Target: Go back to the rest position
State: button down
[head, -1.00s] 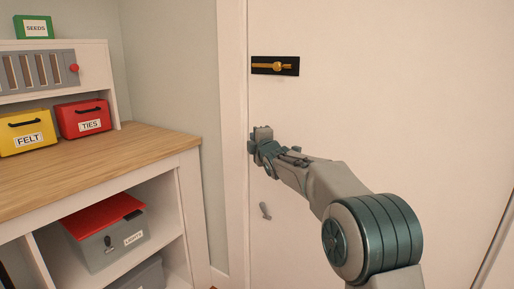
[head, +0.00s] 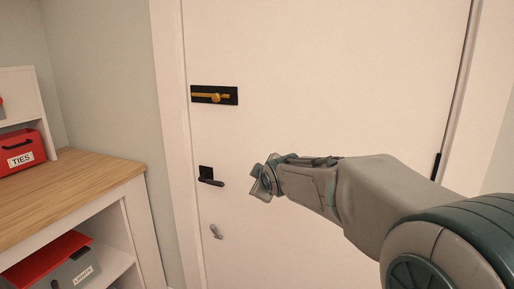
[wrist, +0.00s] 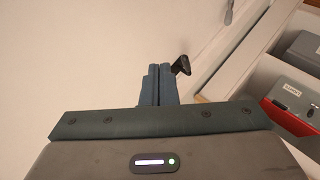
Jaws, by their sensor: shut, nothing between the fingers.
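My gripper (head: 262,181) is in front of the white door (head: 310,75), to the right of its black lever handle (head: 210,178) in the head view. In the wrist view my gripper (wrist: 157,84) shows its two fingers side by side, shut and empty. The handle (wrist: 182,65) appears just right of the fingertips there. I see a small gap between them in the head view. A brass slide bolt on a black plate (head: 214,96) sits higher on the door.
A wood-topped cabinet (head: 75,185) stands at the left, with a red TIES box (head: 22,153) on top and a grey, red-lidded box (head: 62,265) on its shelf. A small grey fitting (head: 215,231) is low on the door. Wall lies between cabinet and door frame.

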jog(key=s+d+m+g+h+p, duration=0.1)
jog(key=s+d+m+g+p, duration=0.2)
jog(key=s, duration=0.8)
jog(key=s+d+m+g+p, duration=0.3)
jog(key=s+d+m+p, duration=0.2)
jog(key=s, duration=0.5)
jog(key=s+d+m+g+h+p, duration=0.1)
jog(key=s+d+m+p, duration=0.4)
jog(key=s, duration=0.6)
jog(key=shift+s+d+r+m+g+h, duration=0.35)
jog(key=shift+d+g, duration=0.25)
jog(key=shift+g, duration=0.3)
